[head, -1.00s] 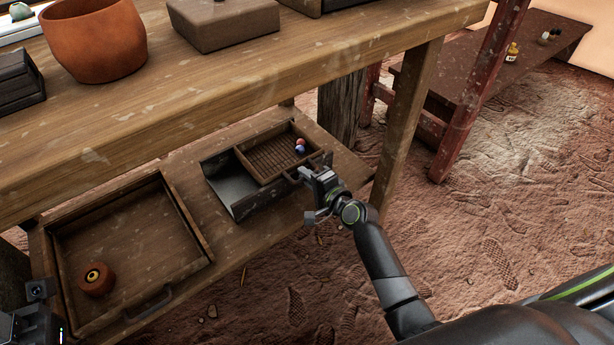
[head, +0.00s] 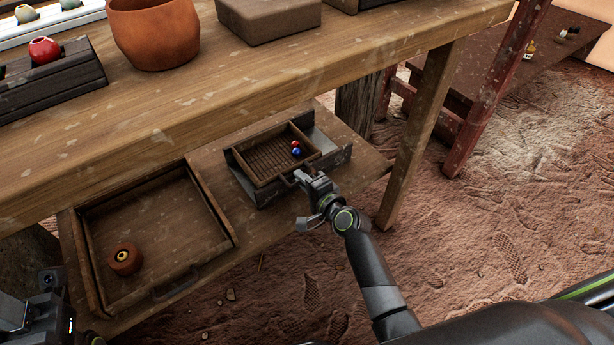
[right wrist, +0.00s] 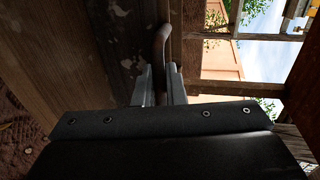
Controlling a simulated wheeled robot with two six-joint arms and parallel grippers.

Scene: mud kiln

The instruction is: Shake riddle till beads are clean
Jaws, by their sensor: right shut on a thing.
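The riddle (head: 262,172), a small brown wooden frame with a slatted or mesh floor, sits over a grey-walled tray (head: 337,157) on the low shelf. It lies toward the tray's left end, leaving the tray's right end bare. Inside the riddle, toward its right side, are a red bead (head: 295,144) and a blue bead (head: 296,152). I cannot tell how clean they are. My right gripper (head: 302,179) is shut on the riddle's front handle, which shows between the fingers in the right wrist view (right wrist: 160,85). My left gripper (head: 45,300) shows only partly at lower left; its jaws are unclear.
A wide wooden drawer-like tray (head: 228,238) with a small round clay pot (head: 124,259) stands left of the riddle. The workbench top (head: 250,75) overhangs the shelf and carries a clay bowl (head: 155,35). A bench leg (head: 425,120) stands right of the shelf.

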